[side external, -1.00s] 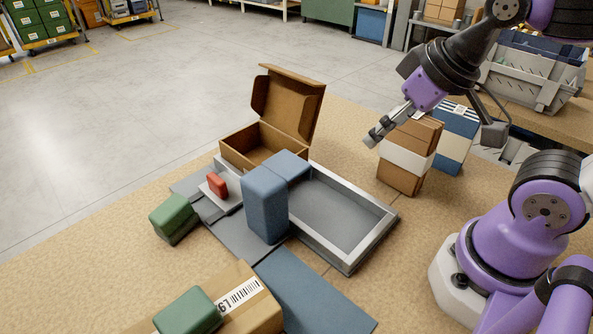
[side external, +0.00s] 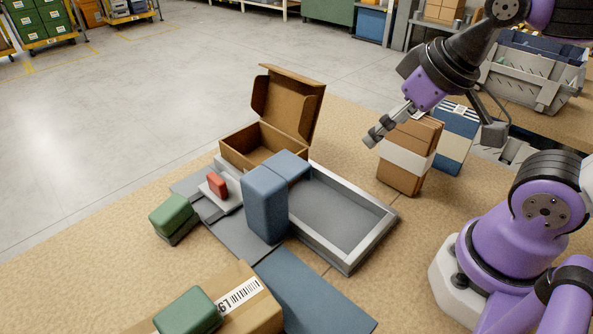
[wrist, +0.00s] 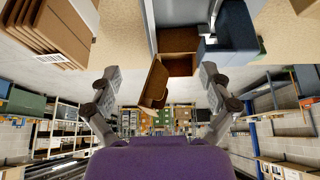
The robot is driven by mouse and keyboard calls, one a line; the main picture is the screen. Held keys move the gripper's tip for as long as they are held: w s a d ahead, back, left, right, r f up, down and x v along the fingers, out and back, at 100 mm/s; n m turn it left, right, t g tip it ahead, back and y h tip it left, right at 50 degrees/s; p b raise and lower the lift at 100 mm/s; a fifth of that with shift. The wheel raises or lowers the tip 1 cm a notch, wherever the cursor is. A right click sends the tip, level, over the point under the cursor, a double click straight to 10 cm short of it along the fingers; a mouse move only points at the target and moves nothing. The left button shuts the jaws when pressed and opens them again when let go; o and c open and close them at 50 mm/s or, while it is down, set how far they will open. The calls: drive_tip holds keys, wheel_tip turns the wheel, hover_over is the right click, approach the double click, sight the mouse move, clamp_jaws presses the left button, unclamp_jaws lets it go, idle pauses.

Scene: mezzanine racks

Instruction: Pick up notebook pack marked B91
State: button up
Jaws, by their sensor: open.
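A brown pack (side external: 408,155) with a white band stands on the tan table, left of my arm's base. A blue pack (side external: 456,136) with a pale band stands just behind it. I cannot read a B91 mark on either. In the wrist view a stack of brown covers (wrist: 52,28) with a small white label shows at the upper left; the label is too small to read. My gripper (side external: 435,135) is open and empty, its fingers spread near the tops of the packs in the side view. Both fingers also show in the wrist view (wrist: 160,84).
An open brown carton (side external: 262,146), a grey tray (side external: 370,236) and blue blocks (side external: 266,205) occupy the table's middle. A red block (side external: 218,184), green blocks (side external: 173,213) and a labelled cardboard box (side external: 255,312) lie left and in front. A grey crate (side external: 525,82) stands behind my arm.

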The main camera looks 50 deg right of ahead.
drive_tip(key=d+g, duration=0.1)
drive_tip(key=d, duration=0.3)
drive_tip(key=w+d+r+g+h, duration=0.1)
drive_tip(key=d, duration=0.4)
drive_tip(key=d+r+g, duration=0.1)
drive_tip(key=d, duration=0.4)
drive_tip(key=shift+w+g, duration=0.2)
drive_tip(key=shift+g, duration=0.1)
drive_tip(key=g+y, duration=0.1)
drive_tip(key=g, duration=0.1)
hover_over(460, 110)
drive_tip(key=shift+a+f+n, duration=0.15)
drive_tip(key=shift+f+n, duration=0.25)
drive_tip(key=shift+f, duration=0.1)
wheel_tip(460, 110, down, 4)
drive_tip(key=shift+r, duration=0.1)
drive_tip(key=f, duration=0.6)
drive_tip(key=shift+d+f, duration=0.15)
drive_tip(key=shift+d, duration=0.05)
drive_tip(key=c, duration=1.5)
